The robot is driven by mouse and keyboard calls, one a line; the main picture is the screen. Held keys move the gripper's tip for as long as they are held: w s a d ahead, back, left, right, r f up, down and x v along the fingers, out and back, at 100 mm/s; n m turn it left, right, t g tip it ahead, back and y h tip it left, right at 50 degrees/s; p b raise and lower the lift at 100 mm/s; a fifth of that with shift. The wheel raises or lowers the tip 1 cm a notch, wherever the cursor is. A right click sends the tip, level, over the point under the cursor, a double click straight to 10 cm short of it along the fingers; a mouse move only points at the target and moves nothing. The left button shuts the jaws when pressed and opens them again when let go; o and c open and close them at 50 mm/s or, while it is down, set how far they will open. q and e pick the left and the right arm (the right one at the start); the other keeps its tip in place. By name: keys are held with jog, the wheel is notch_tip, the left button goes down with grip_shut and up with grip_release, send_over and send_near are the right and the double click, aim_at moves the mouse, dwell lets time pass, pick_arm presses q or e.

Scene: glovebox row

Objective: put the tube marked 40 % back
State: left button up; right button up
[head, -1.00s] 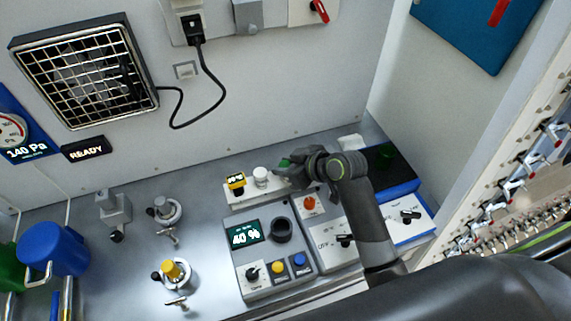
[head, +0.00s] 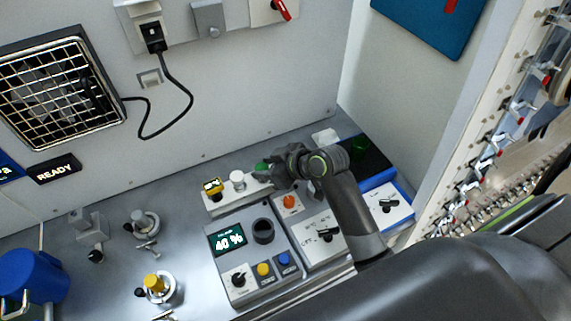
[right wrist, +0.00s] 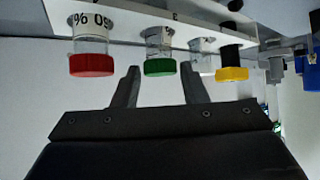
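My right gripper (head: 270,172) is at the tube rack (head: 222,203) at the back of the bench. In the right wrist view its two fingers (right wrist: 160,70) are apart, with a green-capped tube (right wrist: 159,67) showing in the gap between them; contact is not visible. The green cap also shows in the head view (head: 263,165). A red-capped tube (right wrist: 91,64) stands to one side, its label upside down and partly readable. A white-capped item (head: 237,177) and a yellow-topped item (head: 212,187) are also in the rack. I cannot read a 40 % label on any tube. My left gripper is not in view.
An instrument with a display reading 40 % (head: 229,239), a dark round socket (head: 263,231) and knobs is in front of the rack. Switch boxes (head: 321,236) are to its right. Valves (head: 157,286) and a blue container (head: 33,279) are at left. The back wall bounds the bench.

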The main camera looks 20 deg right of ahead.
jog(key=v, duration=1)
jog(key=shift+b, duration=0.45)
jog(key=shift+s+r, duration=0.1)
